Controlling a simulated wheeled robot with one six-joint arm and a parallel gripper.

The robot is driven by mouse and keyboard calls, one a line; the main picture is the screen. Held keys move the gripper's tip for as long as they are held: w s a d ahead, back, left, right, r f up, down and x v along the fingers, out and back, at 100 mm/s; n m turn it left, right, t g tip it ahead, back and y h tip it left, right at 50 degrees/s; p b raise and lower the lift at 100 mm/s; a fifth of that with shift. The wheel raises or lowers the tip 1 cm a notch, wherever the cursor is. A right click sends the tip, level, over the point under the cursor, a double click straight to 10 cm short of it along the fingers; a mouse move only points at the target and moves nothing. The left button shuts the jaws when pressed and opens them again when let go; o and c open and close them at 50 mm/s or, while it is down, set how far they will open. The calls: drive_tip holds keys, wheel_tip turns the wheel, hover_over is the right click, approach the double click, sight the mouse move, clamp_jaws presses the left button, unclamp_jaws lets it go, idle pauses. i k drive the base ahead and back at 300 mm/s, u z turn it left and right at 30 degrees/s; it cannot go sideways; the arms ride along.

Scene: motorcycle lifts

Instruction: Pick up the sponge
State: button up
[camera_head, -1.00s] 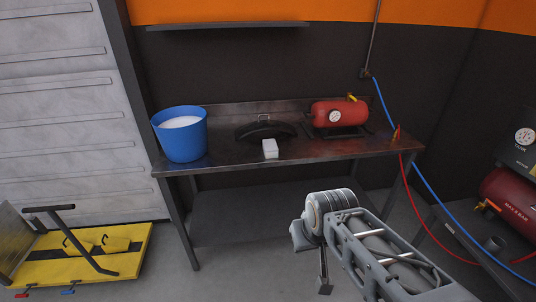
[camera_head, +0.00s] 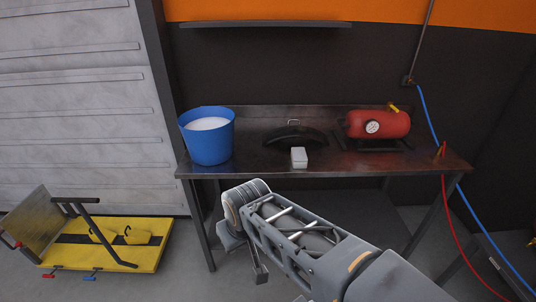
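The sponge looks to be the small white block (camera_head: 299,158) lying near the front edge of the metal workbench (camera_head: 255,167), right of the blue bucket. My gripper (camera_head: 246,258) hangs at the end of my grey arm, in front of the bench and below its top. It is apart from the white block, lower and to the left in the picture. Its fingers are small and partly hidden by my arm, so I cannot tell whether they are open or shut. The white block is in full view on the bench.
A blue bucket (camera_head: 209,140) with white contents stands on the bench's left. A dark curved part (camera_head: 293,136) lies behind the block. A red tank (camera_head: 378,124) is on the right. A yellow lift platform (camera_head: 146,258) is at lower left. A shelf (camera_head: 266,25) hangs above.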

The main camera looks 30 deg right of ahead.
sight(299, 156)
drive_tip(key=z, duration=0.2)
drive_tip(key=i, duration=0.85)
drive_tip(key=z, duration=0.6)
